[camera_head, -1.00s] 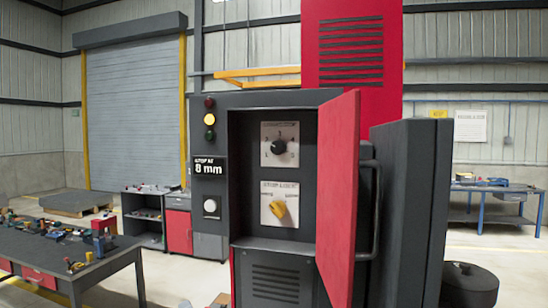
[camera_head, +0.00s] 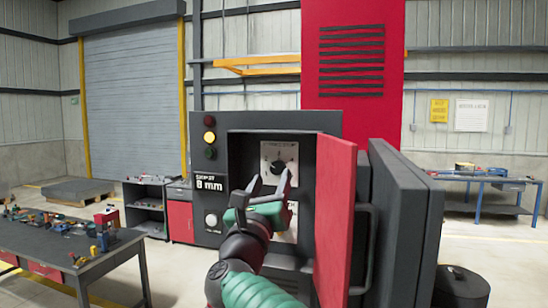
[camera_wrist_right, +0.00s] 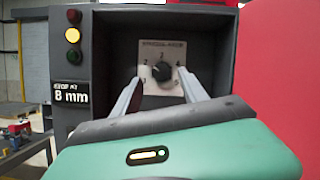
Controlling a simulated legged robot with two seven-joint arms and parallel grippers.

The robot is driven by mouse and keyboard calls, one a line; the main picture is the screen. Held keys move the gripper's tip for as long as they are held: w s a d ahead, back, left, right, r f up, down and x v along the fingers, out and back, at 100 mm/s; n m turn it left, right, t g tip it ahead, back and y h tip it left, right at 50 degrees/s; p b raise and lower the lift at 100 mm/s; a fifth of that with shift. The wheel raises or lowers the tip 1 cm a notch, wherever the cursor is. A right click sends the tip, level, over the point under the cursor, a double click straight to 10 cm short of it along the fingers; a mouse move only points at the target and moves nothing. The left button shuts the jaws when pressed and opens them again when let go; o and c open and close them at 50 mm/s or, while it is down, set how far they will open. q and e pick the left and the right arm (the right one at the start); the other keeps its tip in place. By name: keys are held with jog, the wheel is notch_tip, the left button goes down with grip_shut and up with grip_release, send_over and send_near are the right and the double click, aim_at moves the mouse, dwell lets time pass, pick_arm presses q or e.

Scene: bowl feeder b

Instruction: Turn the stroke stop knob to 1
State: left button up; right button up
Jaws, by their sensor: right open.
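The black stroke stop knob (camera_head: 278,166) sits on a white plate (camera_head: 291,150) inside the recess of the dark machine cabinet; it also shows in the right wrist view (camera_wrist_right: 162,72). The number its pointer marks is too small to read. My right gripper (camera_head: 270,181) is open and empty, in front of and just below the knob. In the wrist view its two fingers stand left and right of the knob, apart from it. The lower plate (camera_head: 290,224) is mostly hidden behind my right arm, and its yellow knob is covered. My left gripper is not in view.
The red door (camera_head: 335,220) stands open at the recess's right side. A sign (camera_head: 209,182) reads 8 mm, and the yellow lamp (camera_head: 209,137) is lit. A white button (camera_head: 211,221) is below. A workbench (camera_head: 75,255) with several tools stands at the left.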

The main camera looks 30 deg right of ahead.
aim_at(276, 170)
jog(key=p+x, duration=0.1)
jog(key=x, duration=0.2)
jog(key=shift+r, duration=0.15)
jog(key=shift+w+d, duration=0.25)
jog(key=shift+s+a, duration=0.1)
grip_shut()
